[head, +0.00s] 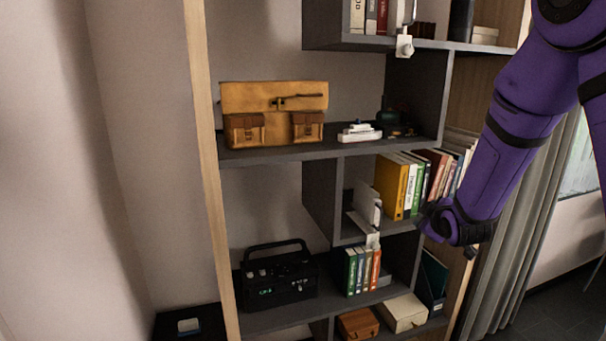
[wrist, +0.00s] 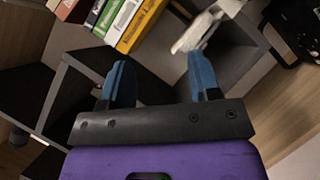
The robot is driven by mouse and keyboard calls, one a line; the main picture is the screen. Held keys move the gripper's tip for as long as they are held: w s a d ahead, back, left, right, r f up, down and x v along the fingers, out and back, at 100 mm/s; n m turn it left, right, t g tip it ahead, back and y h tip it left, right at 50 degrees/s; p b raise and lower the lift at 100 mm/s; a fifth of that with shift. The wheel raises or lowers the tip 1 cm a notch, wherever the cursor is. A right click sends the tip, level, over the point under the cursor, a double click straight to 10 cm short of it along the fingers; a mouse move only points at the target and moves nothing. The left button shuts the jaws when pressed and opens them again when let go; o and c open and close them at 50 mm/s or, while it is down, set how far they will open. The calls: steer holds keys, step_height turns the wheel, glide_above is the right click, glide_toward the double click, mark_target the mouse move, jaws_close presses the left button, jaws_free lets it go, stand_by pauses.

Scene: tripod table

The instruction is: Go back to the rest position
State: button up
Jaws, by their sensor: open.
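My gripper (wrist: 160,85) shows in the wrist view with its two blue fingers spread apart and nothing between them. It is open. In the head view my purple arm reaches down from the top right, and its end is in front of the right side of the shelf unit (head: 320,200). The fingers are hidden or too small to make out there. In the wrist view a row of books (wrist: 125,20) and a pale object (wrist: 195,32) lie beyond the fingers.
The shelf unit holds a tan bag (head: 272,98), a white model boat (head: 358,132), upright books (head: 412,185), a black radio-like box (head: 276,276) and small boxes (head: 404,312). A grey curtain (head: 520,240) hangs at the right. A wooden post (head: 208,150) borders the shelf's left side.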

steer(key=s+r+m+g, duration=0.2)
steer(key=s+r, duration=0.3)
steer(key=s, duration=0.7)
steer(key=s+a+r+m+g, duration=0.1)
steer(key=s+r+m+g, duration=0.2)
steer(key=s, duration=0.9)
steer(key=s+r+m+g, duration=0.3)
steer(key=s+r, duration=0.6)
steer(key=s, duration=0.4)
steer(key=shift+a+m+y, duration=0.25)
steer(key=shift+m+y, duration=0.05)
steer(key=shift+m, duration=0.6)
